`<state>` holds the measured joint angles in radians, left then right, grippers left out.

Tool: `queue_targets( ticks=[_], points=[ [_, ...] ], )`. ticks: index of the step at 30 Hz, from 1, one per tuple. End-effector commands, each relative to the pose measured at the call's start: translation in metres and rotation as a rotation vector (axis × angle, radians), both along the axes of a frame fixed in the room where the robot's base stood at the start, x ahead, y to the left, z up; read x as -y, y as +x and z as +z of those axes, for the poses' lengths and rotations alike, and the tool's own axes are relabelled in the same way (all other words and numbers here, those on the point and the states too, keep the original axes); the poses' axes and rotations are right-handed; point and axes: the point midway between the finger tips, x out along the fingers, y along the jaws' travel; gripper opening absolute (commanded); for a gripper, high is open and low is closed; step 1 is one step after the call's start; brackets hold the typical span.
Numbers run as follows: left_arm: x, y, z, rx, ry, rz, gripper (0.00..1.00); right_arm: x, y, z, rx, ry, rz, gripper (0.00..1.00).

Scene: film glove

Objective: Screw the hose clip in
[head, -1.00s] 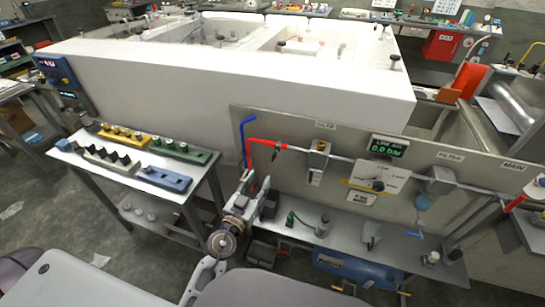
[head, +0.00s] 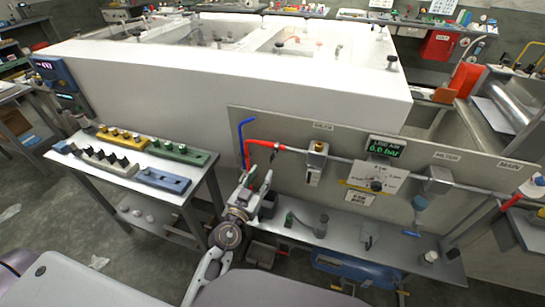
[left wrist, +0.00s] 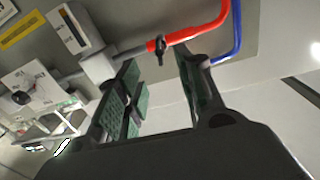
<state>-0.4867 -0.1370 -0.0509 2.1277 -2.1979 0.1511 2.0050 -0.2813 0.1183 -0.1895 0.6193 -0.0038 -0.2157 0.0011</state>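The red hose (head: 258,142) bends at its left end and runs right to the grey pipe on the panel. A small black hose clip (head: 277,148) sits around the hose near its right end. In the left wrist view the clip (left wrist: 161,50) shows with its dark key hanging below the red hose (left wrist: 200,33). My left gripper (head: 259,180) is below and left of the clip, pointing up toward the hose. In the left wrist view its fingers (left wrist: 165,82) are spread with nothing between them, apart from the clip. My right gripper is not in view.
The upright panel (head: 330,135) carries a pipe, valve and gauge, with a display (head: 385,147) reading 0.0 bar. A blue hose (head: 241,140) stands beside the red one. A bench (head: 125,165) with colored racks is at left. A metal shelf (head: 345,222) holds small parts.

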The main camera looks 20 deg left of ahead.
Motion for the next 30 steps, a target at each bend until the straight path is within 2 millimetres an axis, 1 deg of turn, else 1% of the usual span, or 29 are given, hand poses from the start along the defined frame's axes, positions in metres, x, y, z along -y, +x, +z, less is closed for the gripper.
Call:
queue_targets(
  ticks=[7, 12, 17, 30],
  points=[
    [0.002, 0.019, 0.000, 0.001, 0.000, 0.000, 0.37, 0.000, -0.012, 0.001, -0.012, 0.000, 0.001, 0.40],
    [0.003, 0.032, 0.000, 0.000, 0.001, -0.001, 0.37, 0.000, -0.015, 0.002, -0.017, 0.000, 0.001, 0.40],
    [0.004, 0.044, 0.000, 0.001, 0.000, -0.001, 0.37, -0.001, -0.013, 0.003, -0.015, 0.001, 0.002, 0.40],
    [0.008, 0.077, 0.000, 0.001, 0.001, 0.000, 0.37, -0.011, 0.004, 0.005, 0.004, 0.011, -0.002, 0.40]
  ],
)
